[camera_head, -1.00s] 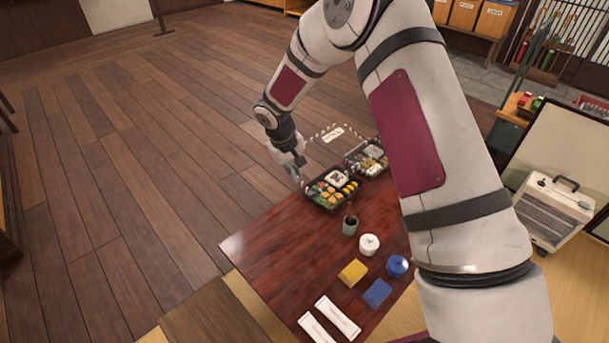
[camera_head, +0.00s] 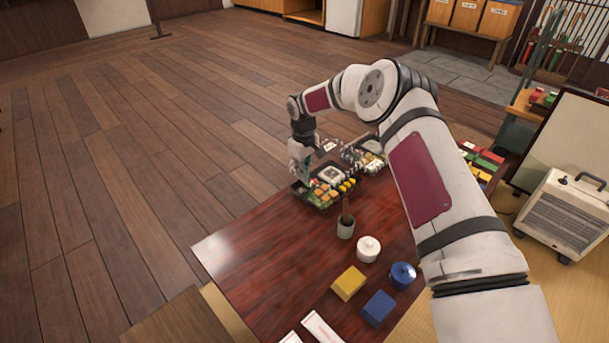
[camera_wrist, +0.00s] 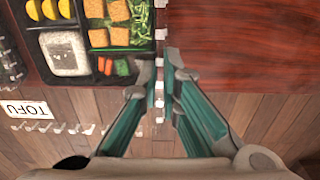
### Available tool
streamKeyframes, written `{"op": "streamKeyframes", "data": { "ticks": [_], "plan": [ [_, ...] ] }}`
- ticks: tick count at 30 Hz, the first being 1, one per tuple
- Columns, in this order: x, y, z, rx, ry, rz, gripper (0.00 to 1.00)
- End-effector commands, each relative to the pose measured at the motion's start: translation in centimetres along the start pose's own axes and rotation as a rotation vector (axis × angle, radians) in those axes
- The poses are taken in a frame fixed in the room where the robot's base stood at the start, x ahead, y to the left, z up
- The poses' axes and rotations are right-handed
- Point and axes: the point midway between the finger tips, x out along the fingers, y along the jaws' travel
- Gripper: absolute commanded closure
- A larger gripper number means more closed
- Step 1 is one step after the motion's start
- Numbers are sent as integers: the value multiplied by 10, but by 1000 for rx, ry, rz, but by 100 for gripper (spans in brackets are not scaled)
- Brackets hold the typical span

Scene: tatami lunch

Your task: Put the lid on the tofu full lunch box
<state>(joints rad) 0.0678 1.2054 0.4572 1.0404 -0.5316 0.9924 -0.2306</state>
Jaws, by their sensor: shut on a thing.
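The near lunch box (camera_head: 320,190) is a black tray on the table's far part, holding orange-brown cubes, rice, greens and yellow slices. It also shows at the upper left of the wrist view (camera_wrist: 94,85). The clear lid has white dashed edges and a white label (camera_head: 330,147); the label reads TOFU in the wrist view (camera_wrist: 28,109). My gripper (camera_wrist: 168,62) is shut on the lid's edge beside the box's corner. In the head view my gripper (camera_head: 304,180) points down at the box's left end. The lid looks offset from the box; its height is unclear.
A second filled lunch box (camera_head: 364,157) stands behind. A small cup (camera_head: 345,228), white jar (camera_head: 368,249), yellow block (camera_head: 348,282), blue block (camera_head: 379,307) and blue jar (camera_head: 402,275) stand nearer. The table's left part (camera_head: 250,250) is clear.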

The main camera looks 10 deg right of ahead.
Motion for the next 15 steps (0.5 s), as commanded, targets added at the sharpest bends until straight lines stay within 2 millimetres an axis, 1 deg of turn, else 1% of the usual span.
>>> {"op": "streamKeyframes", "data": {
  "ticks": [8, 15],
  "plan": [
    [7, 0, -1, -3, 0, -4, 100],
    [20, 0, -1, -3, -1, -4, 100]
  ]
}}
